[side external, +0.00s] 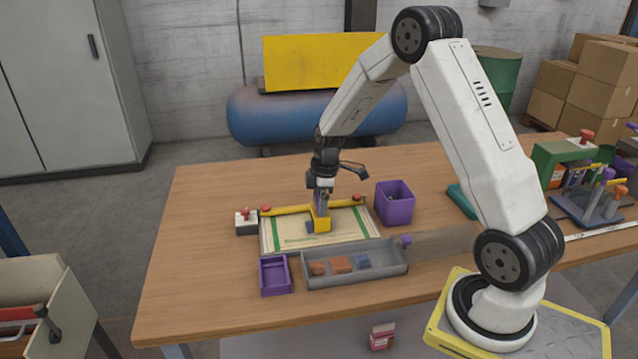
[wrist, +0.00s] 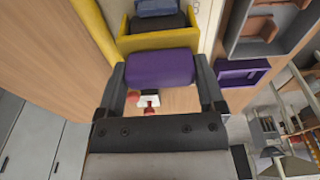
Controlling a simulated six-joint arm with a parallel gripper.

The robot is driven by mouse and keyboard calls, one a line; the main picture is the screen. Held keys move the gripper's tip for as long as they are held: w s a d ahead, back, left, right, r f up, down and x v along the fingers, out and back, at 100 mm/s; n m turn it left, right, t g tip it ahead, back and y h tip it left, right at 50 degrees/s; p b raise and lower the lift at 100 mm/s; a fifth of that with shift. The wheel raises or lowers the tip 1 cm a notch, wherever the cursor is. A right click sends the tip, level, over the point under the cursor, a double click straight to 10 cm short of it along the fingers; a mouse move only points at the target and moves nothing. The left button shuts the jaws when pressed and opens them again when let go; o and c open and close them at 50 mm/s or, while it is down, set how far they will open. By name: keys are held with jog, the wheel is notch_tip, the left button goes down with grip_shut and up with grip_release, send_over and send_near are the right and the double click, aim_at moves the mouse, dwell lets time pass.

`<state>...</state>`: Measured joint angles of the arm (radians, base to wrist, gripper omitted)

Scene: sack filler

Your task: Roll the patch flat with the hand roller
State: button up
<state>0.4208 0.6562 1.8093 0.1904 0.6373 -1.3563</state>
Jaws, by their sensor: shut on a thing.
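My gripper (side external: 320,191) is shut on the purple handle (wrist: 160,68) of the hand roller. The roller's yellow frame (side external: 320,222) is low over the cream sack (side external: 345,226) with green lines, lying on the table. In the wrist view the handle sits between both fingers, with the yellow frame (wrist: 130,43) and dark roller (wrist: 158,23) beyond it. A small blue piece, apparently the patch (side external: 310,227), shows beside the frame; it also shows past the roller in the wrist view (wrist: 155,6). Whether the roller touches it, I cannot tell.
A yellow bar (side external: 290,208) with red knobs crosses the sack's back edge. A white box with a red knob (side external: 246,223) stands left. A grey tray (side external: 390,267) with orange and blue pieces and a purple tray (side external: 274,291) lie in front. A purple bin (side external: 395,212) stands right.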

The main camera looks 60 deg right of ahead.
jog(key=shift+s+d+f, duration=0.1)
jog(key=shift+s+d, duration=0.95)
jog(key=shift+s, duration=0.05)
jog(key=shift+w+a, duration=2.1)
jog(key=shift+w, duration=0.05)
notch_tip(320, 180, up, 7)
dwell(1.2)
